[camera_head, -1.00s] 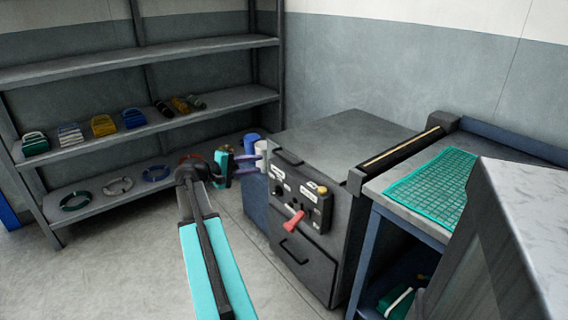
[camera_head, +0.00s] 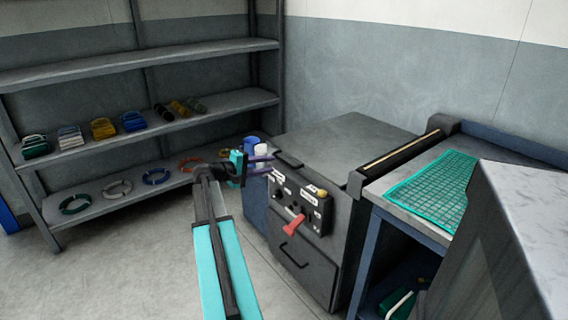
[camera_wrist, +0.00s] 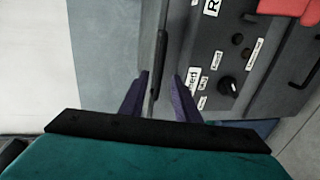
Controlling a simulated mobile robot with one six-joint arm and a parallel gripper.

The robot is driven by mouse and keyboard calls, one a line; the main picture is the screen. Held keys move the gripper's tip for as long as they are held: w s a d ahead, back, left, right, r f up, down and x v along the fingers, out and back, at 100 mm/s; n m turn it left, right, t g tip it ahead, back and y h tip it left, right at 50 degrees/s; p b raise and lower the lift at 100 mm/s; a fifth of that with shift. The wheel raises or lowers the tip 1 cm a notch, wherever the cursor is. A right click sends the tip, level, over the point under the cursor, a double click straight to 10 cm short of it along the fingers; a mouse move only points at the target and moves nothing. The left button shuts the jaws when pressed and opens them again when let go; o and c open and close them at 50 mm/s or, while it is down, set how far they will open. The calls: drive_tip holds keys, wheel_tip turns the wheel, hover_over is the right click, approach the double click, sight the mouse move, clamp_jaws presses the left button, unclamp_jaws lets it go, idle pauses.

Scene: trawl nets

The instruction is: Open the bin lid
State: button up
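The dark grey bin (camera_head: 318,270) stands in the middle of the head view, and its flat lid (camera_head: 345,143) is down. A black handle (camera_head: 289,160) sits on the lid's front left edge. My gripper (camera_head: 269,164) is at that front left corner, its purple fingers pointing at the handle. In the wrist view the fingers (camera_wrist: 160,100) are apart, one on each side of a dark bar (camera_wrist: 160,45) that looks like the lid edge or handle. Gaps show beside it, so the fingers do not appear closed on it. Exact contact is hard to tell.
A control panel (camera_head: 299,203) with a red lever (camera_head: 293,225) is on the bin's front, above a drawer handle (camera_head: 292,256). Shelves (camera_head: 200,103) with coils and blocks stand left. A bench (camera_head: 408,203) with green netting (camera_head: 432,185) is right. Floor at left is clear.

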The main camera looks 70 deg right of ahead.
sight(282, 161)
drive_tip(key=x, duration=0.8)
drive_tip(key=shift+s+d, duration=0.1)
drive_tip(key=shift+d, duration=0.05)
clamp_jaws()
